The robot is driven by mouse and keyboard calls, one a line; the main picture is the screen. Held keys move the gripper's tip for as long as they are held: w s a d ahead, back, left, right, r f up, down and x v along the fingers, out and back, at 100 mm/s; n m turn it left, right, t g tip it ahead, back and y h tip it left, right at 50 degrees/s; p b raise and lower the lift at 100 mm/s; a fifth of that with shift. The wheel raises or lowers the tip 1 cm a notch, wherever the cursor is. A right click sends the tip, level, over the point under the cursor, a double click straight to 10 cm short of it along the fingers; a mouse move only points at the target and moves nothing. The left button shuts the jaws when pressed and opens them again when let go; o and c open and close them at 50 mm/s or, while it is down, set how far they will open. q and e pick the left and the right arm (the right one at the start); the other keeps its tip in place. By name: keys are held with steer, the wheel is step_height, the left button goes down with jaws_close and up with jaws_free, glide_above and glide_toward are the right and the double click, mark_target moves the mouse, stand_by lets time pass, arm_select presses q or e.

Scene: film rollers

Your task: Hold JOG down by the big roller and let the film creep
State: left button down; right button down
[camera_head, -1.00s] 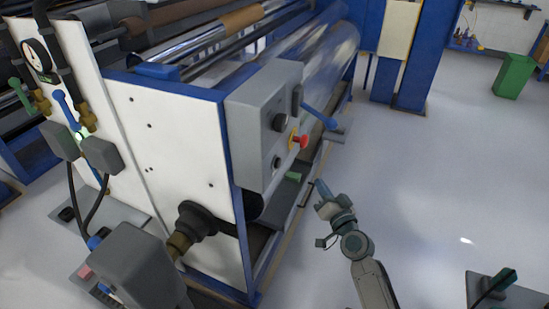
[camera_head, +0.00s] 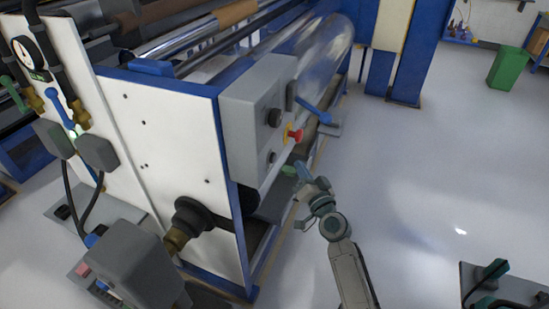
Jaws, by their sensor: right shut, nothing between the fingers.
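The big roller (camera_head: 325,58), shiny and wrapped in clear film, lies along the machine behind the white end plate. A grey control box (camera_head: 254,120) on the near end carries black knobs (camera_head: 274,117), a red button on yellow (camera_head: 294,134) and a blue lever (camera_head: 313,110). I cannot read which control is JOG. My right gripper (camera_head: 304,174) is shut and empty, below and right of the box. Its tips appear close to a small green part (camera_head: 289,171) under the box; I cannot tell whether they touch. My left gripper is not in view.
A grey box (camera_head: 130,265) and a black shaft end with a brass tip (camera_head: 190,222) stick out at the near left. A pressure gauge (camera_head: 29,56) and valves are at the far left. A green bin (camera_head: 509,68) stands far back.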

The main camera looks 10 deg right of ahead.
steer(key=shift+w+a, duration=0.65)
steer(key=shift+a, duration=0.3)
steer(key=shift+w+a, duration=0.6)
steer(key=shift+a, duration=0.35)
steer(key=shift+a+b, duration=0.1)
steer(key=shift+b, duration=0.25)
stand_by(0.3)
steer(key=shift+w+a, duration=0.25)
steer(key=shift+w+a, duration=0.25)
steer(key=shift+a, duration=0.1)
stand_by(2.8)
steer(key=shift+s+d, duration=0.1)
stand_by(0.8)
steer(key=shift+s+d, duration=0.4)
steer(key=shift+d, duration=0.2)
steer(key=shift+d, duration=0.1)
steer(key=shift+s+d, duration=0.7)
steer(key=shift+d, duration=0.3)
steer(key=shift+s+d, duration=0.7)
steer(key=shift+d, duration=0.3)
